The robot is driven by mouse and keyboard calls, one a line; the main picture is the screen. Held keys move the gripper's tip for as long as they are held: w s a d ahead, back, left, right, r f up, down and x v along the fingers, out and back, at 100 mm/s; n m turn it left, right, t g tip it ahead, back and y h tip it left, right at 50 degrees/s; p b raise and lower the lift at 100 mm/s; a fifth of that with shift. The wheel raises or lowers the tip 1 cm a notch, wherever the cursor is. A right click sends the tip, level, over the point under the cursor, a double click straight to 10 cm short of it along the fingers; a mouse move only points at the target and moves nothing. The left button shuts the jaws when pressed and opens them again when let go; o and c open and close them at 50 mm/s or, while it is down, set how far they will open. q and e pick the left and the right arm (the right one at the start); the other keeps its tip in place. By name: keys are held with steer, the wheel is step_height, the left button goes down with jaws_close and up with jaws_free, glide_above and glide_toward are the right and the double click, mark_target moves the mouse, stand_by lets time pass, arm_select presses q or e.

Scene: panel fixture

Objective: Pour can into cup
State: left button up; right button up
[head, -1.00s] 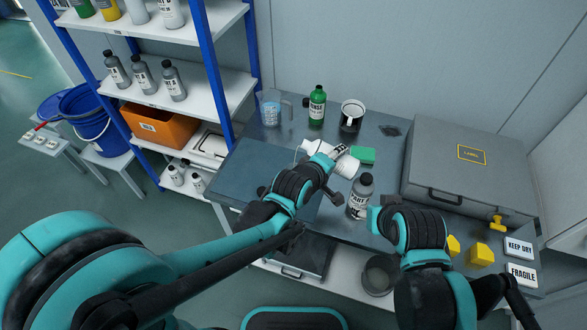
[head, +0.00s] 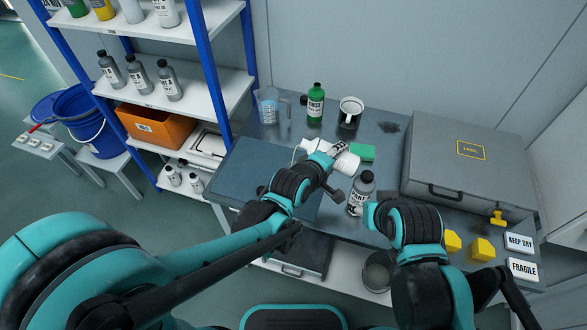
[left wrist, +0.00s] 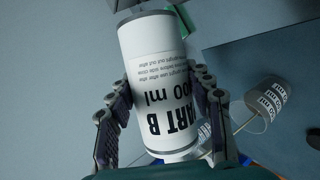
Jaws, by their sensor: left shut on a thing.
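A white can labelled "PART B" (left wrist: 160,80) lies between the two fingers of my left gripper (left wrist: 163,100) in the left wrist view. The fingers are shut on its sides, and its lettering is upside down there. A dark cup with a white inside (head: 350,112) stands at the back of the bench, apart from the can. My right arm comes in from the lower right; its fingers do not show.
A grey bottle (head: 362,192) stands in front of the can. A grey case (head: 470,165) fills the right.

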steer(key=shift+a+f+b, duration=0.75)
steer(key=shift+a+f, duration=0.05)
steer(key=shift+a, duration=0.05)
stand_by(1.4)
